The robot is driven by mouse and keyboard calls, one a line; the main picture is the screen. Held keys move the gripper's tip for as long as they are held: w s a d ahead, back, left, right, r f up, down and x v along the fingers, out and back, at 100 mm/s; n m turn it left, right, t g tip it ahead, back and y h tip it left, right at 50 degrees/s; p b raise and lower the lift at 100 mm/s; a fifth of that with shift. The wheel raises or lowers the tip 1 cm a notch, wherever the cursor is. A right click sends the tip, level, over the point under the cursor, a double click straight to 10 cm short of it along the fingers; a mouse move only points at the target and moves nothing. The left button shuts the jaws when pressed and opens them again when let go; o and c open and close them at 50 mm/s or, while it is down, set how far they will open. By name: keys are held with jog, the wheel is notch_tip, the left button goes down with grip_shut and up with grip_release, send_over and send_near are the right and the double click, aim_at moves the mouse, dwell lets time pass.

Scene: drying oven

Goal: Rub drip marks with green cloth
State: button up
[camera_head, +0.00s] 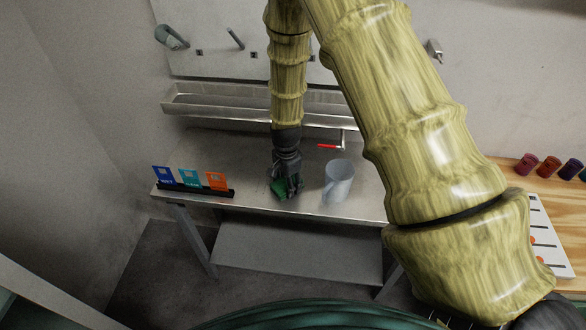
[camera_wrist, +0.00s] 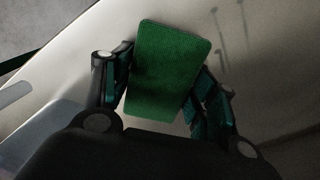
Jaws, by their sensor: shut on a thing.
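My gripper (camera_head: 287,188) is low over the metal table, shut on a green cloth (camera_head: 278,189). In the wrist view the cloth (camera_wrist: 168,68) is a flat green rectangle between the two fingers (camera_wrist: 160,95), covering much of the surface behind it. Thin dark streaks with rounded ends, which look like drip marks (camera_wrist: 243,25), show on the pale surface at the upper right of the wrist view, apart from the cloth. I cannot make the marks out in the head view. Whether the cloth touches the surface is unclear.
A translucent pitcher (camera_head: 338,181) stands just right of my gripper. A black rack (camera_head: 195,190) with blue, teal and orange packets is at the table's left. A red-handled tool (camera_head: 330,146) lies behind. A metal trough (camera_head: 220,103) runs along the wall. Several cups stand on the wooden counter (camera_head: 545,190).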

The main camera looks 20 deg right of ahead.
jog(key=shift+s+d, duration=0.2)
jog(key=shift+d, duration=0.15)
jog(key=shift+r+p, duration=2.4)
jog(key=shift+r, duration=1.55)
jog(key=shift+r+p, duration=0.1)
jog(key=shift+p, duration=0.65)
